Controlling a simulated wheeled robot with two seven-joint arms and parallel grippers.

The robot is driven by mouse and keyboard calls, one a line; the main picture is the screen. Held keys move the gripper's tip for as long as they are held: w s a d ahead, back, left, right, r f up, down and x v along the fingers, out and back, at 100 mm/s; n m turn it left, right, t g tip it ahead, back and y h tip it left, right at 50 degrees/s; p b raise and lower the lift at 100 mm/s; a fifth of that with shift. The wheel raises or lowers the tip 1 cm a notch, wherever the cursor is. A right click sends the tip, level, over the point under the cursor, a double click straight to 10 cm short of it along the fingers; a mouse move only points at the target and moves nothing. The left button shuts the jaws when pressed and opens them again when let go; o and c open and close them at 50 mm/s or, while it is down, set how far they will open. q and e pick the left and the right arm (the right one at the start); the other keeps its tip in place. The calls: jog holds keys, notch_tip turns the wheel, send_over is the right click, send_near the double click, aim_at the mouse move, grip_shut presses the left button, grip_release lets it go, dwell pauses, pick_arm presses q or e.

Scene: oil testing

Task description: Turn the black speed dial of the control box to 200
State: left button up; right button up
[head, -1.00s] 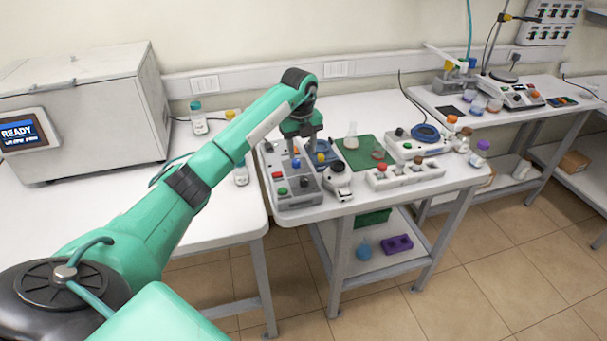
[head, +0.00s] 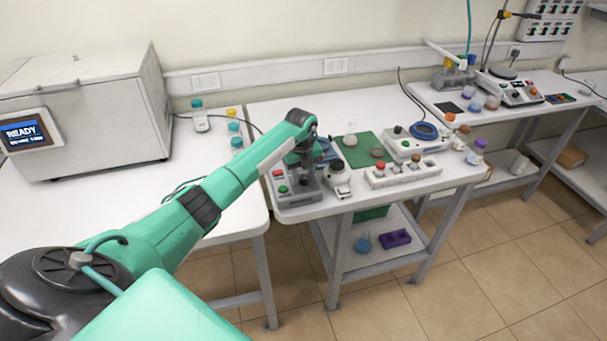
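The grey control box (head: 297,198) stands at the left front of the middle table. A red button and a green button show on its left part. My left arm reaches in from the left, and my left gripper (head: 306,177) points down over the right part of the box. The gripper hides that part of the panel, so I cannot make out the black speed dial or its setting. I cannot tell whether the fingers touch anything or how far apart they are. My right gripper is not in view.
A white device (head: 338,178) stands close to the right of the box. Beyond it are a white rack (head: 402,173), a green mat (head: 362,150) with a flask, and a white instrument (head: 416,145). A white chest with a READY screen (head: 27,132) stands on the left table.

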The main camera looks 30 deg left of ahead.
pick_arm(q)
jog(key=c, duration=0.7)
jog(key=shift+c, duration=0.2)
